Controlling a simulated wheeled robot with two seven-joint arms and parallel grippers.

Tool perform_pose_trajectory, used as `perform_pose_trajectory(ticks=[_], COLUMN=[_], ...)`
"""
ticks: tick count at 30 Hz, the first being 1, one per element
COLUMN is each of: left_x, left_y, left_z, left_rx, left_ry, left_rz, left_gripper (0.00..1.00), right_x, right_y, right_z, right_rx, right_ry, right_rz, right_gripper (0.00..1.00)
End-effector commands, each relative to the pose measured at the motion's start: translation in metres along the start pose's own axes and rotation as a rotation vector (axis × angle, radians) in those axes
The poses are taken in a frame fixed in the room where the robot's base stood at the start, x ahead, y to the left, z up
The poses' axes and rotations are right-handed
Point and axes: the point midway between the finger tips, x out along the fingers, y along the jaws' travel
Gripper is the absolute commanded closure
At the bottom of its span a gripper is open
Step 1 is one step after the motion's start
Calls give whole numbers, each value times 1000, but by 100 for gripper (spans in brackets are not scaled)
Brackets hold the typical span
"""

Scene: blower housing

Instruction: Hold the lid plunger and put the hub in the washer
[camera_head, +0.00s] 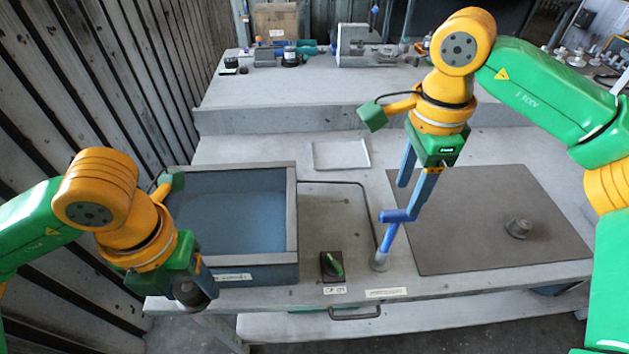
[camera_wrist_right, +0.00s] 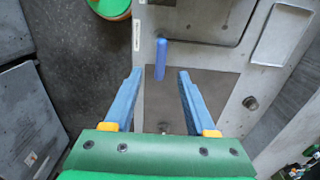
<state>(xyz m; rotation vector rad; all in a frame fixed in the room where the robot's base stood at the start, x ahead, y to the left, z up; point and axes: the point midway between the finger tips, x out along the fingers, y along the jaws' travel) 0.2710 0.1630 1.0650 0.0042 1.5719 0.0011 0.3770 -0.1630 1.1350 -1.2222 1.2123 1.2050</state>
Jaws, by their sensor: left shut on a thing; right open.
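The washer (camera_head: 292,215) is an open box with a grey rim and a blue inside, left of centre in the head view. My left gripper (camera_head: 190,285) is in front of its near left corner, shut on a dark grey round part (camera_head: 188,293), apparently the hub, largely covered by the fingers. The blue lid plunger (camera_head: 387,238) stands by the bench's front edge with a grey round foot (camera_head: 380,262); it also shows in the right wrist view (camera_wrist_right: 161,58). My right gripper (camera_head: 409,199) is open above it; in the wrist view the plunger appears just beyond the fingertips (camera_wrist_right: 158,75).
A brown mat (camera_head: 470,250) carries a grey round part (camera_head: 518,228). A dark switch box with a green lever (camera_head: 332,266) sits right of the washer. A shallow white tray (camera_head: 341,155) lies behind. Another small grey part (camera_wrist_right: 250,103) shows beside the mat in the wrist view.

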Motion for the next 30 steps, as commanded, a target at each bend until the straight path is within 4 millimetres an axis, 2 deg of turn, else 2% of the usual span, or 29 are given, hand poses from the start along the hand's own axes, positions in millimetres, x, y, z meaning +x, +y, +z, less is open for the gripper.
perform_pose_trajectory(ticks=[6, 12, 17, 24, 26, 30], left_x=[0, 0, 0, 0, 0, 0], left_y=[0, 0, 0, 0, 0, 0], left_z=[0, 0, 0, 0, 0, 0], left_rx=[0, 0, 0, 0, 0, 0], left_ry=[0, 0, 0, 0, 0, 0], left_rz=[0, 0, 0, 0, 0, 0], left_gripper=[100, 100, 100, 100, 100, 100], right_x=[54, 95, 108, 110, 110, 110], right_y=[2, 1, 1, 0, 0, 0], right_z=[0, 1, 2, 2, 2, 2], right_rx=[1, 5, 5, 6, 6, 6], right_ry=[-4, -7, -9, -10, -10, -10], right_rz=[7, 5, 3, 2, 2, 2], right_gripper=[44, 44, 44, 44, 57, 95])
